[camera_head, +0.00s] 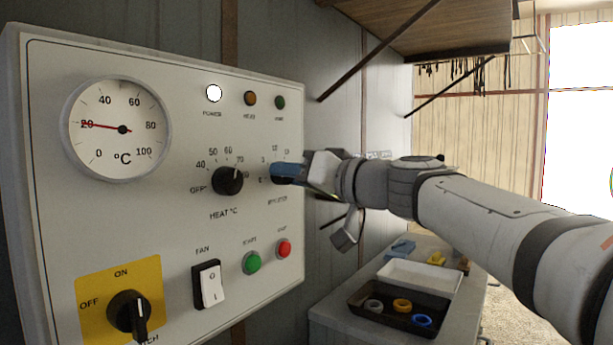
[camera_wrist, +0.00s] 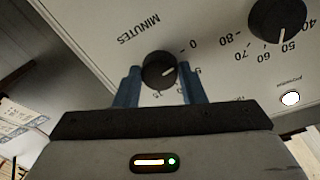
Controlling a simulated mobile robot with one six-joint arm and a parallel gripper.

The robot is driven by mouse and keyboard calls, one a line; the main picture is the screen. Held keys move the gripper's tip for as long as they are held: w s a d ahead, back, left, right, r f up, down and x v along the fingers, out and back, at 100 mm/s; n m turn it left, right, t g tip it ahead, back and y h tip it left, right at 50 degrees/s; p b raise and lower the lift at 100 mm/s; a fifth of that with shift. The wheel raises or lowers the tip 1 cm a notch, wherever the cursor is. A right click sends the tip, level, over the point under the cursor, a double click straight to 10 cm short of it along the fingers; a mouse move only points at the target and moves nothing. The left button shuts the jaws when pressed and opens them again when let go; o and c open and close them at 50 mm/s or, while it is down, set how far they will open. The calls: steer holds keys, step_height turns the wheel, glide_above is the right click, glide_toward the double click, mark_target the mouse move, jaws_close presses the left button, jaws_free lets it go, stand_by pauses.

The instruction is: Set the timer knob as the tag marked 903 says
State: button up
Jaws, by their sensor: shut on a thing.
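The timer knob (camera_wrist: 157,70) is a round black knob with a white pointer line, on the panel beside the word MINUTES. In the wrist view its pointer faces right, near the low end of the scale by the 0; the exact mark is hard to read. My gripper (camera_wrist: 160,88) has its two blue fingers on either side of the knob and is shut on it. In the head view my gripper (camera_head: 284,173) covers the timer knob. Pale papers with print (camera_wrist: 18,118) show at the left of the wrist view; no number 903 is readable.
The panel (camera_head: 140,220) also carries a heat knob (camera_head: 228,180) close left of my gripper, a dial gauge (camera_head: 118,129), a fan switch (camera_head: 209,285), green and red buttons and a main switch (camera_head: 128,313). A bench with trays (camera_head: 355,298) stands below my arm.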

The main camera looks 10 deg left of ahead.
steer(key=shift+f, duration=0.1)
steer(key=shift+w+m+g+p, duration=0.1)
steer(key=shift+m+g+p, duration=0.4)
steer(key=shift+m, duration=2.25)
steer(key=shift+s+m+g+p, duration=0.1)
steer(key=shift+m+p, duration=0.65)
steer(key=shift+m, duration=2.05)
steer(key=shift+w+m+g+p, duration=0.1)
steer(key=shift+m+g+p, duration=0.4)
steer(key=shift+m, duration=2.25)
steer(key=o, duration=1)
steer(key=shift+d+r, duration=0.1)
steer(key=shift+r, duration=0.15)
